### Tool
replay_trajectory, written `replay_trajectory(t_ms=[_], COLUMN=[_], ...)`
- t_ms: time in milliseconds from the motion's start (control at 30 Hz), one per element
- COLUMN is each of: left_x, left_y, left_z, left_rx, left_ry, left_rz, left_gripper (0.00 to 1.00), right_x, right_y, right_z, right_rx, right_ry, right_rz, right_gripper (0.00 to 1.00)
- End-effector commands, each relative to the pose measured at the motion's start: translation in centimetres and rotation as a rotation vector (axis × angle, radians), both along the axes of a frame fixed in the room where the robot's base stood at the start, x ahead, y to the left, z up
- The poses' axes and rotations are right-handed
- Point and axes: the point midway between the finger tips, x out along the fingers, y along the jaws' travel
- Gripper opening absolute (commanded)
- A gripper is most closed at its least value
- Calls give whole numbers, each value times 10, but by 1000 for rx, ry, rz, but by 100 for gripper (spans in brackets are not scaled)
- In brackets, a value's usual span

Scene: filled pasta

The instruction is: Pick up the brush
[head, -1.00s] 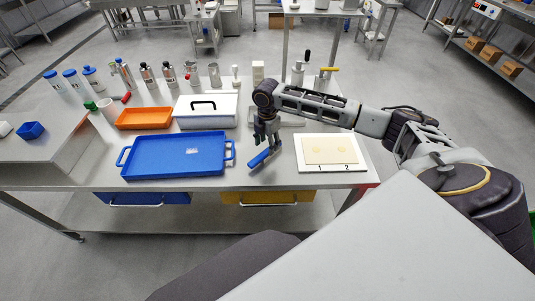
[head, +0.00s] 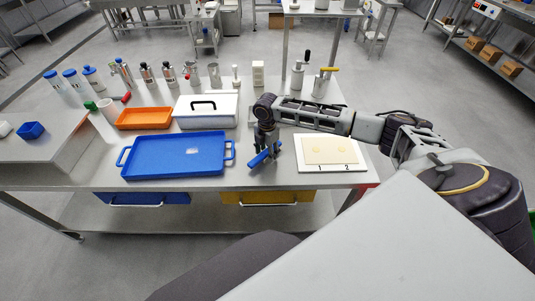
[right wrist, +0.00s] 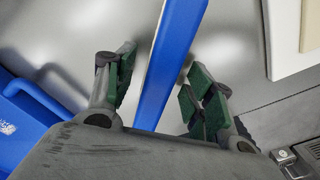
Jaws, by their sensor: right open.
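The brush shows as a blue bar (head: 257,160) on the steel table in the head view, between the blue tray and the white board. In the right wrist view the blue bar (right wrist: 170,62) runs slantwise between my two fingers. My right gripper (head: 266,152) points down over it, partly hiding it in the head view. In the right wrist view the right gripper (right wrist: 158,92) is open, with its green pads on both sides of the bar and visible gaps. My left gripper is not in view.
The blue tray (head: 133,172) lies left of the gripper. A white board (head: 308,168) with a dough sheet (head: 331,150) lies to the right. An orange tray (head: 145,118) and a white lidded box (head: 206,111) stand behind. Several bottles line the table's back.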

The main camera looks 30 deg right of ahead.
Motion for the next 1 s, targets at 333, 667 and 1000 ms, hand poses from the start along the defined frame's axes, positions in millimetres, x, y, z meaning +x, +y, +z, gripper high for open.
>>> replay_trajectory(t_ms=[333,667,1000], left_x=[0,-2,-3], left_y=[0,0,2], left_z=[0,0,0], left_rx=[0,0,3], left_ry=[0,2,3], left_rz=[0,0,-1], left_gripper=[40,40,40], right_x=[0,0,1], right_y=[0,0,0], right_z=[0,0,15], right_rx=[0,0,1], right_ry=[0,0,-2], right_rz=[0,0,0], right_gripper=[24,0,0])
